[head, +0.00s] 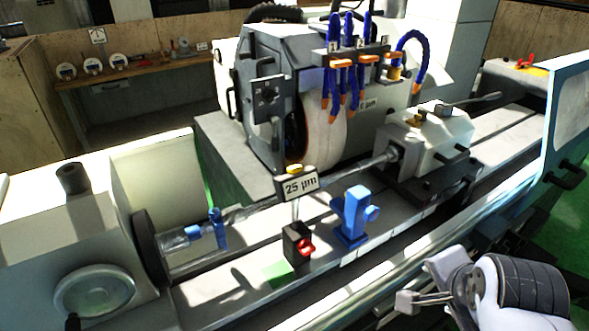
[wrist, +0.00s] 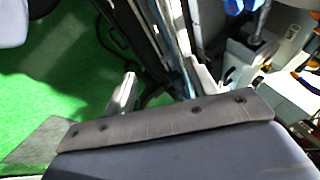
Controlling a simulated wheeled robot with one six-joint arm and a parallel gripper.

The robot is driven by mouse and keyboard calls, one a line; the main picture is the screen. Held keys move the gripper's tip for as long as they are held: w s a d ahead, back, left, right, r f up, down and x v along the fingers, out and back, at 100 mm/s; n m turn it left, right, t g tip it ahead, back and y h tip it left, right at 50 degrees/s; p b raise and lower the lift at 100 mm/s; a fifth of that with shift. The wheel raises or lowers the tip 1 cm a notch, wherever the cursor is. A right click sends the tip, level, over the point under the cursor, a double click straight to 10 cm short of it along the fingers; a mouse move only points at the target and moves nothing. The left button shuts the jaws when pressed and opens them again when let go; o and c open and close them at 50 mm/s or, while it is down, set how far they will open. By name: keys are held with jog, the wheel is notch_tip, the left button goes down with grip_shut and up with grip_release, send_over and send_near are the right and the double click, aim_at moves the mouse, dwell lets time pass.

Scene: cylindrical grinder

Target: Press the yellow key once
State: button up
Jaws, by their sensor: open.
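The box stands on a thin post above a black base with a red knob (head: 304,246), on the grinder's bed. My gripper (head: 420,283) is at the lower right in the head view, in front of the machine and well apart from the key. In the wrist view my gripper (wrist: 162,88) is open and empty, over green floor and the machine's front edge. I cannot make out the yellow key in the wrist view.
A blue bracket (head: 354,215) stands right of the display, with the grinding wheel (head: 322,130) and blue hoses (head: 345,60) behind. The tailstock (head: 430,140) is to the right. A long front rail (head: 370,285) runs between my gripper and the bed.

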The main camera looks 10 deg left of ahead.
grip_shut()
dwell(0.4)
dwell(0.9)
